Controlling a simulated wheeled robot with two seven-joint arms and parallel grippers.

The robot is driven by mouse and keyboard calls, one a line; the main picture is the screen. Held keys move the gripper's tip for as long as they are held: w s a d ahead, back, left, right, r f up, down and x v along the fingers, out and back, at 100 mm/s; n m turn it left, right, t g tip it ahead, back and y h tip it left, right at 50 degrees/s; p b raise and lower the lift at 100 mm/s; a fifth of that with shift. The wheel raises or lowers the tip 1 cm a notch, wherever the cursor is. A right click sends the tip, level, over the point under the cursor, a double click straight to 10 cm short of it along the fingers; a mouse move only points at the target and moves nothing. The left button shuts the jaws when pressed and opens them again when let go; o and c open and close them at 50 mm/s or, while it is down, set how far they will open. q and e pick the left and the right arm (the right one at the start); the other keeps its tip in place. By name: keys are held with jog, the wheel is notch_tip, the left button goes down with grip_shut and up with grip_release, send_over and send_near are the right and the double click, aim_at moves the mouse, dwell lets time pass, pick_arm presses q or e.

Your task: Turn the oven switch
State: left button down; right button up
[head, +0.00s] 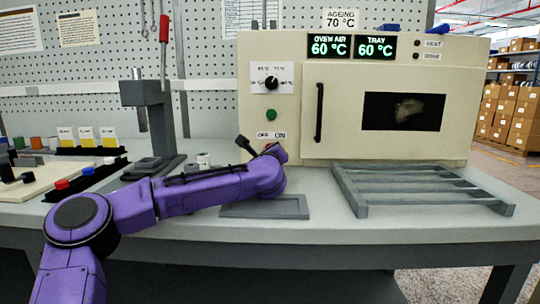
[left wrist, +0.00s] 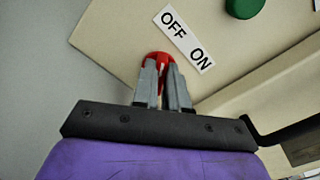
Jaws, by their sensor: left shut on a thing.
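The oven (head: 300,60) is a cream box with a red rotary switch (left wrist: 156,56) low on the left of its front panel. The switch sits under the OFF/ON label (left wrist: 187,40), which also shows in the head view (head: 271,135). My left gripper (left wrist: 167,82) has its two grey fingers closed around the red switch. In the head view my purple wrist hides most of the switch and the fingertips. A pale mark shows on the switch between the fingers, but I cannot tell clearly which way it points. My right gripper is out of view.
A green button (head: 271,115) and a black dial (head: 271,82) sit above the switch. The door handle (head: 319,112) is to its right. A grey rack (head: 420,190) stands in front of the oven, and a grey press (head: 148,95) stands at left.

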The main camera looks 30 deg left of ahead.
pick_arm(q)
jog(key=c, duration=1.2)
grip_release()
jog(key=shift+o, duration=0.2)
jog(key=shift+s, duration=0.1)
jog(key=b+v, duration=0.1)
jog(key=v, duration=0.9)
jog(key=shift+s+d, duration=0.15)
jog(key=shift+d, duration=0.05)
jog(key=shift+f, duration=0.1)
